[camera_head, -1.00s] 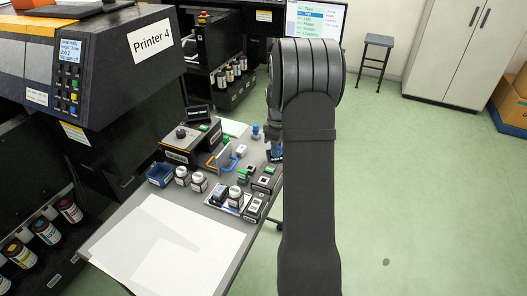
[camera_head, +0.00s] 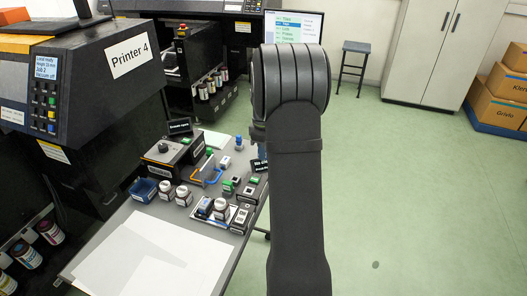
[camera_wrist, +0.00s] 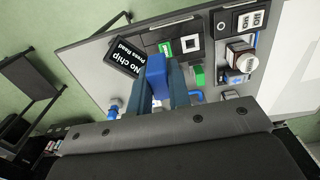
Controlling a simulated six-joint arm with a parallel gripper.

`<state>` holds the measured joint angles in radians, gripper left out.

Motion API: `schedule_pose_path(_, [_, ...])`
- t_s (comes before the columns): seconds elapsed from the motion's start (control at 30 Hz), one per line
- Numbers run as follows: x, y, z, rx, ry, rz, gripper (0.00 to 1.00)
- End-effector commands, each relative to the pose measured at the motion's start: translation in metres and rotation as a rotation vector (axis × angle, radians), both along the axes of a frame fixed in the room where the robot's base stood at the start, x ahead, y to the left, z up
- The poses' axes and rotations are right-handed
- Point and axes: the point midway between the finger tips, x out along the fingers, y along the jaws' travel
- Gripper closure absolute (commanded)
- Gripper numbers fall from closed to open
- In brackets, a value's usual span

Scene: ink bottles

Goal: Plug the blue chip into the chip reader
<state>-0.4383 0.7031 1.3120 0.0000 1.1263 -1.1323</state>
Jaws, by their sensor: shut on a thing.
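My gripper (camera_wrist: 160,90) is shut on the blue chip (camera_wrist: 157,70), an upright-looking blue block between its fingers in the wrist view. The chip reader (camera_wrist: 180,45) is a dark box with a green button and a white-framed square, just beyond the chip. Its black display (camera_wrist: 125,57) reads "No chip, Press Read". The chip looks apart from the reader; the gap's height is hard to tell. In the head view the reader (camera_head: 250,184) and display (camera_head: 260,165) show beside my arm, which largely hides the gripper and chip.
A green block (camera_wrist: 199,75) lies near the fingers. A printer (camera_head: 90,75) stands at left.

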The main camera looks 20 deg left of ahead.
Motion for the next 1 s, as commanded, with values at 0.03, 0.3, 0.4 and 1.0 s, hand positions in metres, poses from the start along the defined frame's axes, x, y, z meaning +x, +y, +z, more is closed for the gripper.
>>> schedule_pose_path(0.03, [0.0, 0.0, -0.001, 0.0, 0.0, 0.0, 1.0])
schedule_pose_path(0.3, [-0.036, 0.025, -0.038, -0.002, 0.004, 0.005, 1.0])
schedule_pose_path(0.4, [-0.049, 0.033, -0.051, -0.002, 0.003, 0.003, 1.0])
schedule_pose_path(1.0, [-0.056, 0.036, -0.098, -0.001, 0.002, 0.0, 1.0])
